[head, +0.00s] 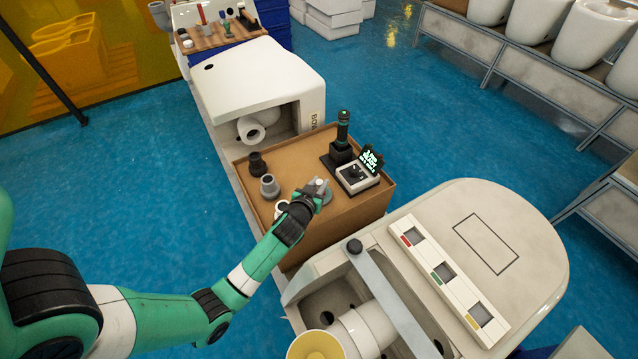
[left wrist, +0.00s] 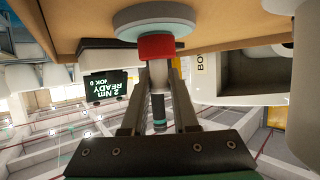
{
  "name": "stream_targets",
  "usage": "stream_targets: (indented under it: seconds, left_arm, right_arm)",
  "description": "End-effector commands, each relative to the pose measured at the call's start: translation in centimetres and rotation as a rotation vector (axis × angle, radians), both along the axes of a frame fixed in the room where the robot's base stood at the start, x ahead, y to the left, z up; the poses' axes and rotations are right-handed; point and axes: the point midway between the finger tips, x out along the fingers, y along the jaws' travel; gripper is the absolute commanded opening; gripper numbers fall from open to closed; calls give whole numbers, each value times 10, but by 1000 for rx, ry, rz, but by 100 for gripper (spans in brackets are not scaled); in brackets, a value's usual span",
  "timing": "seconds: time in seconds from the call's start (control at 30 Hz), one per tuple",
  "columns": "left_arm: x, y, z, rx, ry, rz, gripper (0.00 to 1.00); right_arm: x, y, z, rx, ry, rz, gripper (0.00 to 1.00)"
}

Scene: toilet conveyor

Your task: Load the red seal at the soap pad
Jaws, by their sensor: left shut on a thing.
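My left gripper (head: 321,187) is at the front edge of the brown bench, over a round grey-teal pad (head: 327,196). In the left wrist view, where the scene is upside down, the gripper (left wrist: 160,60) is shut on a small red seal (left wrist: 157,47). The seal is right against the round pad (left wrist: 155,20) and appears to touch it. The gripper hides the seal in the head view. My right gripper is not in view.
The brown bench (head: 355,209) also holds dark and grey cups (head: 269,187), a black upright tool (head: 342,140) and a small box with a lit screen (head: 371,160). A white toilet (head: 495,230) with red, green and yellow labels stands nearer.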

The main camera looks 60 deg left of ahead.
Motion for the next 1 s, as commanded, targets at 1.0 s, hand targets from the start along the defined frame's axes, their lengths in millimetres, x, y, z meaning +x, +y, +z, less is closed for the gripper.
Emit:
stream_targets:
  seconds: [1.0]
  left_arm:
    - [0,0,61,-3,1,0,0]
  right_arm:
    - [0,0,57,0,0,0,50]
